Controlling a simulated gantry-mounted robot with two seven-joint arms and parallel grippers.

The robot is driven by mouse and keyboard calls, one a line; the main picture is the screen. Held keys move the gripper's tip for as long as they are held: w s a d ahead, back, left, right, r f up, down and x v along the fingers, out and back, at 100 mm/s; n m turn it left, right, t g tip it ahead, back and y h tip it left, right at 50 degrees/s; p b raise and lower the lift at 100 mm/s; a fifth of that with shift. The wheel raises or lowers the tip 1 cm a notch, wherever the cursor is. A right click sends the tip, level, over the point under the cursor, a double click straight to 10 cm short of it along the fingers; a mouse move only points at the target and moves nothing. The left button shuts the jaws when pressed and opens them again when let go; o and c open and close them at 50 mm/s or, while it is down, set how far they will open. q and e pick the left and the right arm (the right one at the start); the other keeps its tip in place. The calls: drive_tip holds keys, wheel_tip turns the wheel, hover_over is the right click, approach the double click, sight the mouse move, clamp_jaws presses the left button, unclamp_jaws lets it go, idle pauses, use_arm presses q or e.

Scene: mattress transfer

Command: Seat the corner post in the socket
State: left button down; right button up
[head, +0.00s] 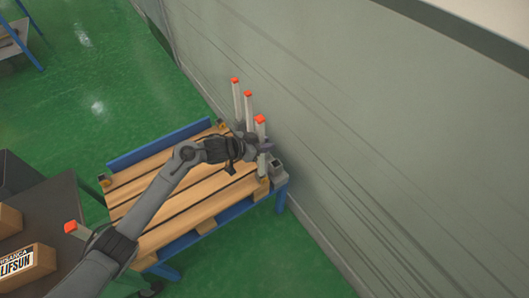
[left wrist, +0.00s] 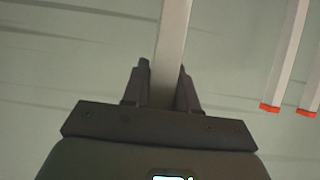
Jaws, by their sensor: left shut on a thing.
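My left gripper (head: 262,146) is shut on a pale corner post (head: 261,130) with an orange-red cap, near the right corner of a wooden pallet. The post looks close to upright. In the left wrist view the post (left wrist: 173,45) runs between the two fingers (left wrist: 162,88). A small yellowish corner fitting (head: 262,182), perhaps the socket, is at the pallet corner below the post. I cannot tell whether the post's lower end is in it or just above. My right gripper is not in view.
Two more capped posts (head: 237,97) (head: 248,106) stand behind, near the grey wall (head: 370,120). The slatted pallet (head: 165,190) rests on a blue frame. A grey block (head: 279,161) is beside its right corner. A dark table with boxes (head: 25,264) is at left.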

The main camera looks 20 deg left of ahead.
use_arm(q)
wheel_tip(320, 180, down, 4)
drive_tip(key=shift+s+r+b, duration=0.1)
drive_tip(key=shift+b, duration=0.85)
drive_tip(key=shift+f, duration=0.2)
drive_tip(key=c, duration=0.9)
unclamp_jaws()
